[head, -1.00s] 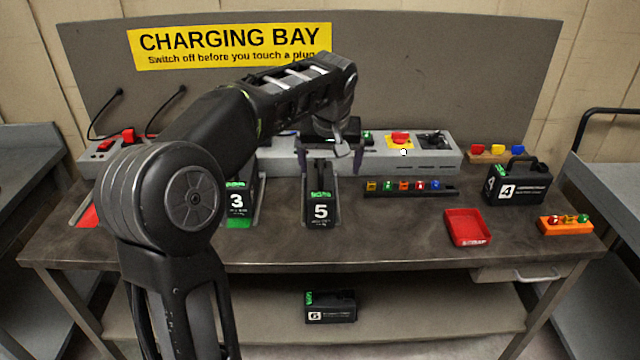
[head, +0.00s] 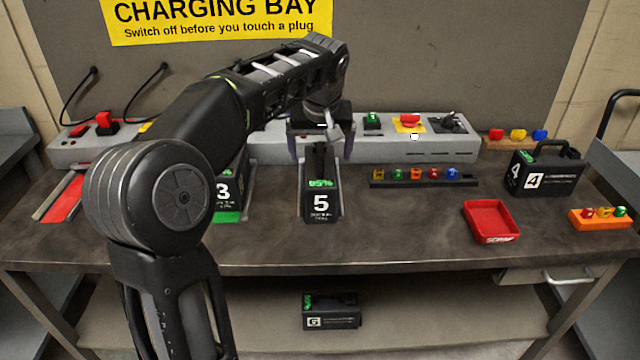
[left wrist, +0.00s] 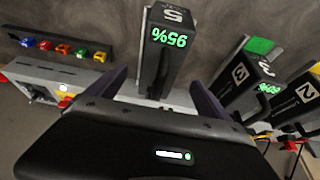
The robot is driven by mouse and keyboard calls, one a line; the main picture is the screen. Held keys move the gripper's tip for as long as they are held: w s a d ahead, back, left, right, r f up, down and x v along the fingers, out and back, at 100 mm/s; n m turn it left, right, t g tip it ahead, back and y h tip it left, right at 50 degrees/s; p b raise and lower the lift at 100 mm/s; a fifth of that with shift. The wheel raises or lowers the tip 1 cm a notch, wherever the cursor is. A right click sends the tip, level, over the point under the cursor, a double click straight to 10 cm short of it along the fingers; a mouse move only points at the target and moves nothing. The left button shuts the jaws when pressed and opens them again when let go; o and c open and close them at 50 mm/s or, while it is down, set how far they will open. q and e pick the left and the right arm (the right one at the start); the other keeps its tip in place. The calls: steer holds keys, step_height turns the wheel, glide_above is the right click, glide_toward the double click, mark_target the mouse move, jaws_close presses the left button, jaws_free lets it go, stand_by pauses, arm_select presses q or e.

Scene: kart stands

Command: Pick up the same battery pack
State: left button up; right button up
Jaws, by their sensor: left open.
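Battery pack 5 (head: 321,190) is black with a green 95% display and stands upright in its bay on the bench. My left gripper (head: 320,150) is open and empty, just above and behind the top of pack 5. In the left wrist view, pack 5 (left wrist: 165,55) shows upside down between and beyond the two fingers (left wrist: 160,92), with a visible gap to them. Battery pack 3 (head: 228,190) stands to the left, partly hidden by my left arm. Battery pack 4 (head: 546,172) stands at the right of the bench. Another pack (head: 331,311) lies on the lower shelf. My right gripper is out of view.
The grey charger housing (head: 270,150) runs along the back, with a red knob (head: 410,121). A row of coloured pieces (head: 423,175) sits right of pack 5. A red scrap tray (head: 491,222) and orange holder (head: 600,219) are farther right. The front middle is clear.

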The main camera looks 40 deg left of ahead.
arm_select(q)
steer(key=shift+x, duration=1.35)
steer(key=x, duration=0.5)
steer(key=shift+f, duration=0.1)
steer(key=shift+c, duration=0.2)
jaws_close()
stand_by(0.6)
